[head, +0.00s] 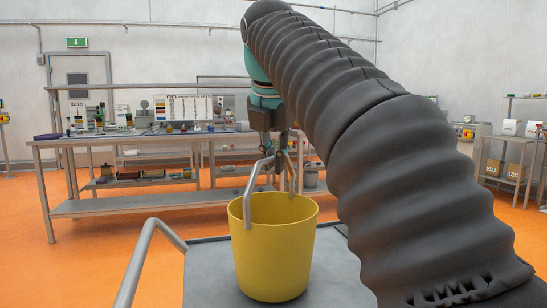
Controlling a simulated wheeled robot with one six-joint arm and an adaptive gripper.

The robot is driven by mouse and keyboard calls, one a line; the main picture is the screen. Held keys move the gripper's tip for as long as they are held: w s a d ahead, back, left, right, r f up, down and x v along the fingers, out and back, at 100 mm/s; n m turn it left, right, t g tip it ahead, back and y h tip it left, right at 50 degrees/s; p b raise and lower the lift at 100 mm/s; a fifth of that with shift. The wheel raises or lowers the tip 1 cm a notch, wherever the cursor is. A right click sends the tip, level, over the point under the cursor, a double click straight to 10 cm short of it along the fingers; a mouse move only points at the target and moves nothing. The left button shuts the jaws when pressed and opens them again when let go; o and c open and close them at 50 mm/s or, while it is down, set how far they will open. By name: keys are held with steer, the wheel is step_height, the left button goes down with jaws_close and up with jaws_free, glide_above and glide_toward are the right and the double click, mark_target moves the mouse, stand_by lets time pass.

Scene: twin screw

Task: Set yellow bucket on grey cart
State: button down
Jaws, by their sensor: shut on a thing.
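The yellow bucket (272,250) is upright in the lower middle of the head view, with its metal handle (249,187) raised. My gripper (272,158) is above the bucket and shut on the top of the handle. The grey cart (207,270) is below, with its flat grey top under and around the bucket. I cannot tell whether the bucket's base touches the cart top or hangs just above it. The cart's metal push handle (140,258) rises at the left. My arm hides the cart's right side.
A long metal workbench (125,142) with bottles and small items stands behind the cart. Another metal shelf with boxes (503,170) stands at the far right. The orange floor (95,245) is clear to the left of the cart.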

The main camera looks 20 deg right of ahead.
steer(key=shift+f+b, duration=0.35)
steer(key=shift+f, duration=0.15)
stand_by(0.3)
steer(key=c, duration=1.2)
jaws_free()
steer(key=shift+o, duration=0.2)
steer(key=shift+f, duration=0.1)
